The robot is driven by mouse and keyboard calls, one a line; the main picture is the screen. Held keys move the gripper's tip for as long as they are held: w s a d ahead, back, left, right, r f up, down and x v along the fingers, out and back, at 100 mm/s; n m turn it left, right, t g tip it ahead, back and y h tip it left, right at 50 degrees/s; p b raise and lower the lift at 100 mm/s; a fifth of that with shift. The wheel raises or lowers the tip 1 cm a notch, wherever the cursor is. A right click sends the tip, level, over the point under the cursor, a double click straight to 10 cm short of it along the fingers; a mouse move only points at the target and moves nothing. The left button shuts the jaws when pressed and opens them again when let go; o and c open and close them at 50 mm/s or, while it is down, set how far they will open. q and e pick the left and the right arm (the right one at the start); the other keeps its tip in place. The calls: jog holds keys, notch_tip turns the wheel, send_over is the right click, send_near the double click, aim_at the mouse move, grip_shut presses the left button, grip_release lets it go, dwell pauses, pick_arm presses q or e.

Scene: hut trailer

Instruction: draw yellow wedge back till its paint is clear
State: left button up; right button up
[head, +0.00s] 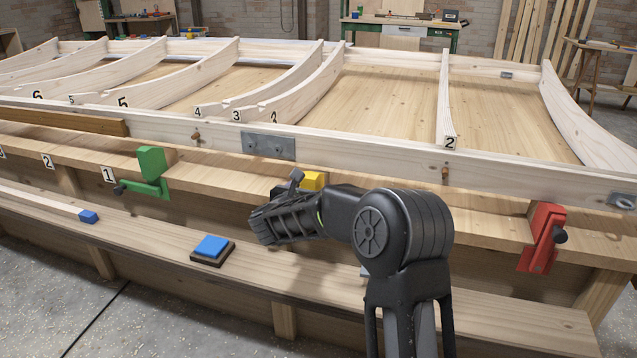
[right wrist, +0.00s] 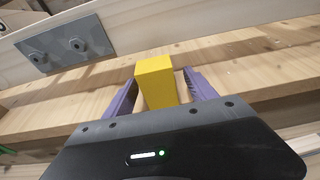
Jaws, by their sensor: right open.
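The yellow wedge (head: 313,181) sits on the upper wooden ledge, mostly hidden behind my right gripper in the head view. In the right wrist view the yellow wedge (right wrist: 156,82) stands between the two purple fingers of my right gripper (right wrist: 158,90). The fingers are open, one on each side, with a small gap visible at the right finger. Whether the left finger touches it I cannot tell. In the head view my right gripper (head: 272,215) reaches in over the ledge. The wedge's paint line is not visible. My left gripper is not in view.
A green clamp (head: 150,172) and a red clamp (head: 543,238) sit on the same ledge, left and right. A metal plate (head: 268,147) is on the beam behind. A blue pad (head: 211,247) and a blue-ended stick (head: 88,216) lie on the lower plank.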

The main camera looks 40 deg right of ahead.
jog(key=shift+r+b+v, duration=0.2)
jog(key=shift+b+v, duration=0.05)
jog(key=shift+v, duration=1)
jog(key=shift+r+b+v, duration=0.2)
jog(key=shift+v, duration=1.05)
jog(key=shift+r+b+v, duration=0.2)
jog(key=shift+b+v, duration=0.05)
jog(key=shift+v, duration=1.05)
jog(key=shift+w+d, duration=0.15)
jog(key=shift+w, duration=0.05)
